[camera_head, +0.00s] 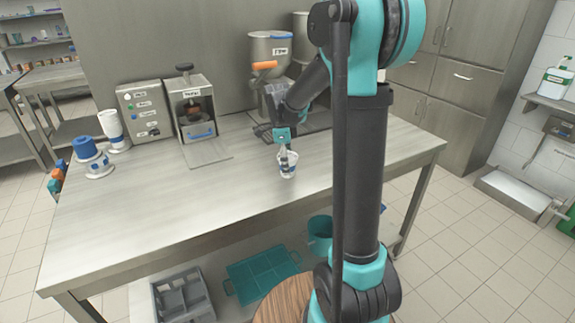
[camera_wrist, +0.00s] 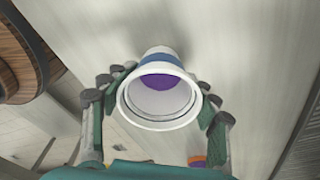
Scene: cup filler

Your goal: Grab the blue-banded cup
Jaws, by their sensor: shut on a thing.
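The blue-banded cup (camera_head: 287,164) is white and stands near the front of the steel worktable in the head view. In the wrist view the cup (camera_wrist: 160,113) shows its open rim towards the camera, with a blue band near its far end and purple inside. My gripper (camera_head: 285,152) reaches down to the cup from above. In the wrist view its fingers (camera_wrist: 160,105) lie on both sides of the cup, shut on it. The head view does not clearly show whether the cup's base touches the tabletop.
The steel worktable (camera_head: 190,205) has free room left of the cup. A press machine (camera_head: 196,110), a control box (camera_head: 143,112) and a hopper dispenser (camera_head: 271,48) stand at the back. A teal tray (camera_head: 262,275) lies below.

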